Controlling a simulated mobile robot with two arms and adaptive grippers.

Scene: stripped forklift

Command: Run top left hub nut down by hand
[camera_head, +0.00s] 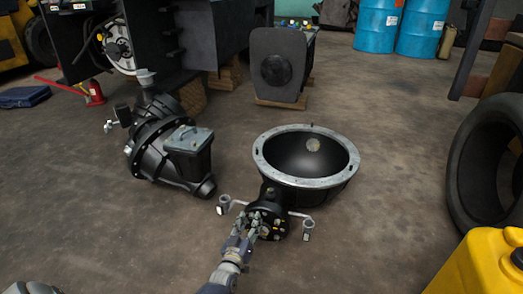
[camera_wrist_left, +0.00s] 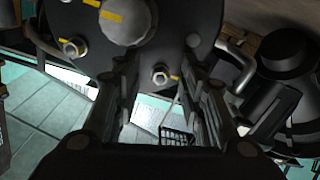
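The hub (camera_head: 283,228) is a dark round face with nuts around it, on the neck of a black bell-shaped housing with a grey flange ring (camera_head: 262,160). My left gripper (camera_head: 259,223) reaches up to the hub's left side. In the left wrist view the left gripper's fingers (camera_wrist_left: 160,80) are apart, with a hub nut (camera_wrist_left: 160,74) showing between the tips; I cannot tell whether they touch it. Another nut (camera_wrist_left: 74,48) with a yellow mark sits to the left. A grey round centre piece (camera_wrist_left: 125,20) is above. I cannot tell which nut is the top left one.
A black gear housing (camera_head: 165,145) stands left of the bell housing. Two bent handles with cups, one cup (camera_head: 307,229) at the right, flank the hub. A tyre (camera_head: 490,160) and yellow container (camera_head: 485,268) are at the right.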

